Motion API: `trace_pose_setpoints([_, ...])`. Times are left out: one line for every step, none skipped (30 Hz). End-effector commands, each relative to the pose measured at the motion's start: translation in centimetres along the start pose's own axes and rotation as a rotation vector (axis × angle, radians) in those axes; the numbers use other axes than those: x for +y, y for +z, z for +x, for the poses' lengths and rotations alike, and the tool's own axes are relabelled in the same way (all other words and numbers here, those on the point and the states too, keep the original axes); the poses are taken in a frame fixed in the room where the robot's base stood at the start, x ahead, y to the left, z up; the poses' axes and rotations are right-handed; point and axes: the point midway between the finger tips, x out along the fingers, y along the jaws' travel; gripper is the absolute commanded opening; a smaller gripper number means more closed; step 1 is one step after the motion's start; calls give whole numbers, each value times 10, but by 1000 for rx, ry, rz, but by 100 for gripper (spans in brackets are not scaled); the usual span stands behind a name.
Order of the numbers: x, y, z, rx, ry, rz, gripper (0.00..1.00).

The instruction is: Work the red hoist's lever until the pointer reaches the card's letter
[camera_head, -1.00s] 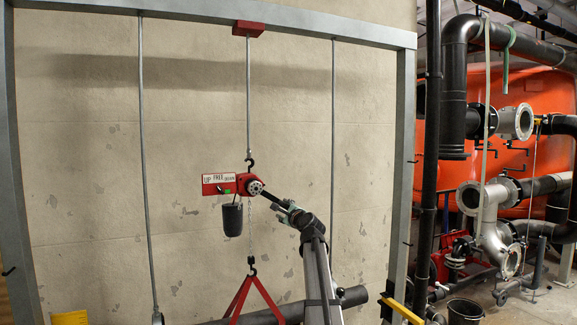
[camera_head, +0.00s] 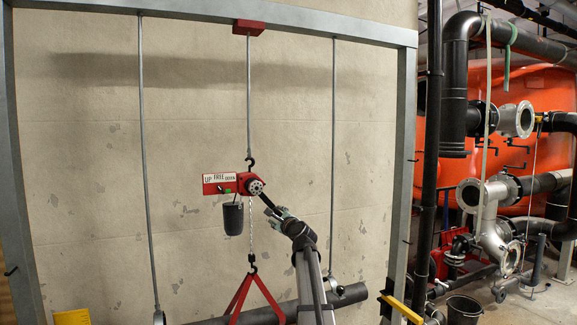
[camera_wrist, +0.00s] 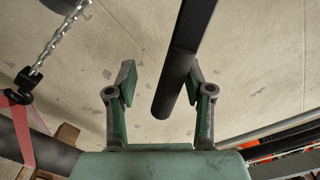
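The red hoist (camera_head: 243,184) hangs from a rod on the frame, with an UP/FREE/DOWN plate (camera_head: 219,178) on its left. Its dark lever (camera_head: 267,201) slants down to the right from the hub. My gripper (camera_head: 275,211) is at the lever's lower end. In the wrist view the lever (camera_wrist: 186,55) comes down between the two fingers, closer to the right one. The fingers stand apart with a gap on the left, so my gripper (camera_wrist: 162,84) looks open. Neither the pointer nor the card's letter can be made out.
A chain and red sling (camera_head: 254,287) hang below the hoist at a dark horizontal pipe (camera_head: 346,296). Rods (camera_head: 147,160) flank it inside the grey frame (camera_head: 402,150). Yellow pieces show at bottom left (camera_head: 72,317) and right (camera_head: 402,309). Pipework (camera_head: 470,100) stands beyond the frame.

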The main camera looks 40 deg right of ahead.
Motion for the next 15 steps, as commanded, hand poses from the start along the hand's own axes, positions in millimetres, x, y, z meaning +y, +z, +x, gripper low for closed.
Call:
trace_pose_setpoints([-4,-2,1,0,-1,-11,50])
trace_pose_setpoints([-7,-2,1,0,-2,-20,50])
trace_pose_setpoints([-12,-4,1,0,-2,-34,50])
trace_pose_setpoints([-15,-4,1,0,-3,-44,50])
trace_pose_setpoints([-19,-5,1,1,-4,-55,50])
trace_pose_setpoints([-23,-6,2,1,-4,-71,50])
trace_pose_setpoints([-26,-7,2,1,-4,-82,50])
trace_pose_setpoints([-29,-8,1,1,-4,-91,50])
trace_pose_setpoints([-32,-8,1,1,-3,-102,50])
trace_pose_setpoints([-34,-9,1,2,-3,-109,50])
trace_pose_setpoints([-36,-9,0,2,-4,-114,50])
trace_pose_setpoints([-37,-9,0,2,-4,-118,50])
trace_pose_setpoints([-38,-9,0,2,-4,-119,50])
trace_pose_setpoints([-38,-9,0,2,-4,-119,50])
trace_pose_setpoints([-38,-8,0,2,-4,-118,50])
